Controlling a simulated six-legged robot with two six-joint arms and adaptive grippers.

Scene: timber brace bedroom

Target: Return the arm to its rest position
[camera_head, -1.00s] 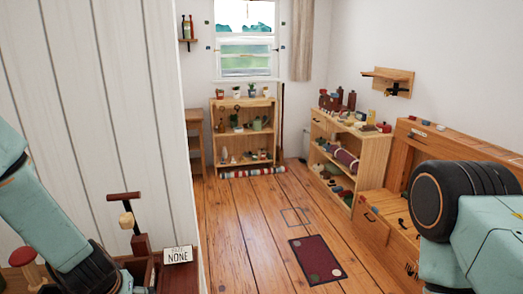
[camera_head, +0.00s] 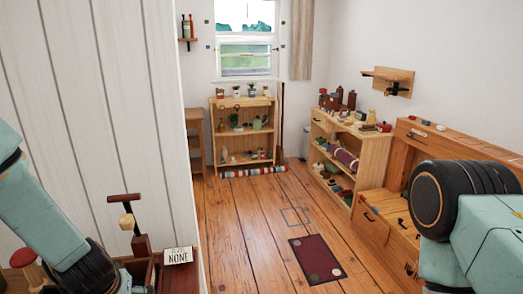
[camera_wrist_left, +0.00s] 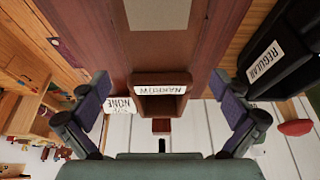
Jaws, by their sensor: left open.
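My left arm (camera_head: 42,215) comes in from the left in the head view and slopes down to a dark joint at the bottom edge. Its gripper fingers cannot be made out there. In the left wrist view my left gripper (camera_wrist_left: 165,88) has its two fingers wide apart, with nothing held between them.
A NONE label (camera_head: 178,255) stands by the left arm, beside a dark-topped post (camera_head: 125,210) and a red knob (camera_head: 23,258). A black bin labelled REGULAR (camera_wrist_left: 280,55) is near the right finger. A white plank wall (camera_head: 115,110) stands close behind the left arm. Open floor (camera_head: 240,235) lies ahead.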

